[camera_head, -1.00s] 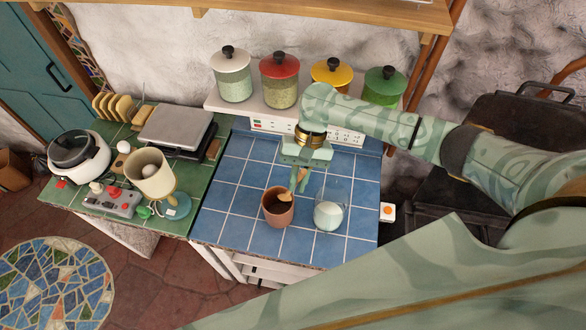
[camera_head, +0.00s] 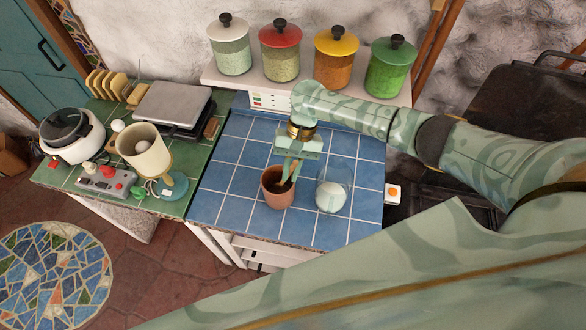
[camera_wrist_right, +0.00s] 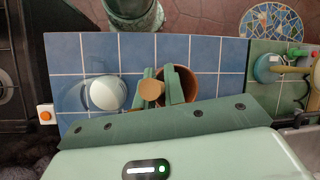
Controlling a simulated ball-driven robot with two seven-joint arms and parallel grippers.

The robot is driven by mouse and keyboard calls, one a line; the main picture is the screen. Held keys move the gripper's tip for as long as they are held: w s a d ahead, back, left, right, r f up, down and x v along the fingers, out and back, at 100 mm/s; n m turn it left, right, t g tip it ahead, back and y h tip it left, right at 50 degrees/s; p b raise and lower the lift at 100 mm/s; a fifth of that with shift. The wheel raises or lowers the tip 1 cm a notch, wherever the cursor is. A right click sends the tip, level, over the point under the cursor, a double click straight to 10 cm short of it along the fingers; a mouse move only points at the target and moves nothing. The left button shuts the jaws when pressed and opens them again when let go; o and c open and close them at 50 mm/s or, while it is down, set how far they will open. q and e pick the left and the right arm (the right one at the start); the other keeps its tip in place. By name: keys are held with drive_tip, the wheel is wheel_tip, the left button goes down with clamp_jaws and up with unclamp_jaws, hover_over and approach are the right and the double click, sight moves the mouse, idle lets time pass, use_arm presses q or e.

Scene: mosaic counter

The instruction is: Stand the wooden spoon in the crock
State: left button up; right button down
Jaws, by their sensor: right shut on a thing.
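The terracotta crock (camera_head: 277,198) stands upright on the blue tiled counter, left of a glass. My right gripper (camera_head: 287,179) is at the crock's mouth, fingers pointing down, and hides part of the rim. It is shut on the wooden spoon. In the right wrist view the spoon (camera_wrist_right: 151,89) shows as a tan round end between the fingers, beside and partly over the crock's opening (camera_wrist_right: 191,84). The rest of the spoon is hidden, so I cannot tell how deep it reaches or whether it touches the crock. My left gripper is not in view.
A glass with white contents (camera_head: 331,197) stands close to the right of the crock. Several lidded jars (camera_head: 387,66) line the back shelf. A cream cup-topped appliance (camera_head: 144,150) and a red-button box (camera_head: 107,181) stand on the green counter. Blue tiles left of the crock are bare.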

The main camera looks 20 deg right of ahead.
drive_tip(key=shift+w+a+f, duration=0.1)
drive_tip(key=shift+f, duration=0.25)
drive_tip(key=c, duration=0.6)
unclamp_jaws()
wheel_tip(320, 180, up, 3)
drive_tip(key=p, duration=0.3)
drive_tip(key=shift+r+p, duration=0.1)
drive_tip(key=shift+p, duration=0.25)
wheel_tip(320, 180, up, 2)
drive_tip(key=shift+r+p, duration=0.2)
drive_tip(key=shift+p, duration=0.95)
drive_tip(key=shift+r, duration=2.25)
